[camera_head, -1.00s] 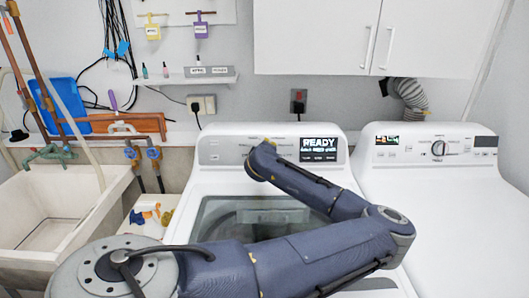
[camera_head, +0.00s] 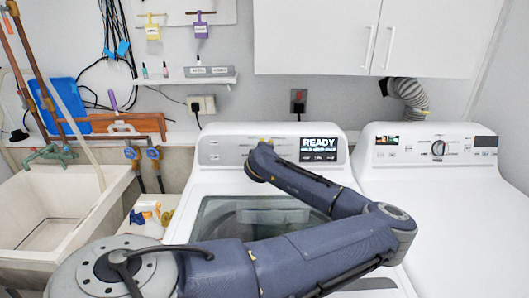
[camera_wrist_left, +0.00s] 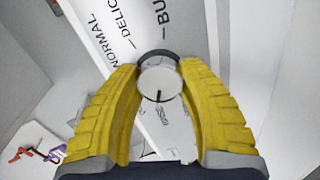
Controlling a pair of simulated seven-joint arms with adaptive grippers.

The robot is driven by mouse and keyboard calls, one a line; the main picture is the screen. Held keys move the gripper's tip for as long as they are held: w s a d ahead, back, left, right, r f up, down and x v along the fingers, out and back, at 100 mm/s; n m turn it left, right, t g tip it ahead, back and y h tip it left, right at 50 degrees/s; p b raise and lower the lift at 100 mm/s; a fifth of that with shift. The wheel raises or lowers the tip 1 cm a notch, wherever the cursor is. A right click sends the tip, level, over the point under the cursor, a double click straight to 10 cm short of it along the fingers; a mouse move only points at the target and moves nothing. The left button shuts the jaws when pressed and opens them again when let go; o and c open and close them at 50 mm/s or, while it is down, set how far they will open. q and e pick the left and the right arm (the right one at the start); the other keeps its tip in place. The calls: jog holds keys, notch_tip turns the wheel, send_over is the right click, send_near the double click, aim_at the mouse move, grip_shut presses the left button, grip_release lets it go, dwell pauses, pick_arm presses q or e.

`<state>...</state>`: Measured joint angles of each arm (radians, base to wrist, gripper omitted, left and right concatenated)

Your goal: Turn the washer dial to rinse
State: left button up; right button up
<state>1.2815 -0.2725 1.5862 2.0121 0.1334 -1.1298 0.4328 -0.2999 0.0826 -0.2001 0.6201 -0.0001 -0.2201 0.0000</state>
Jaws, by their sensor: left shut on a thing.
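The washer (camera_head: 207,177) is the white top-loader in the middle of the head view, its control panel along the back. Its display (camera_head: 319,149) reads READY, with smaller text below. In the left wrist view the round, pale dial (camera_wrist_left: 160,84) sits between the two yellow fingers of my left gripper (camera_wrist_left: 160,70). The gripper is shut on the dial. A short dark mark shows on the dial's lower part. In the head view my forearm hides the dial. My right gripper is not in view.
A second white machine (camera_head: 450,215) with its own knob stands at the right. A sink (camera_head: 95,215) is at the left, with small coloured items (camera_head: 150,212) between it and the washer. White cabinets (camera_head: 320,40) hang above.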

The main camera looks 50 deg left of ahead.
pick_arm(q)
jog(key=o, duration=1.3)
jog(key=shift+v, duration=3.75)
jog(key=shift+w, duration=0.1)
jog(key=x, duration=0.7)
jog(key=shift+a+f, duration=0.1)
jog(key=shift+w, duration=0.1)
jog(key=shift+m, duration=0.3)
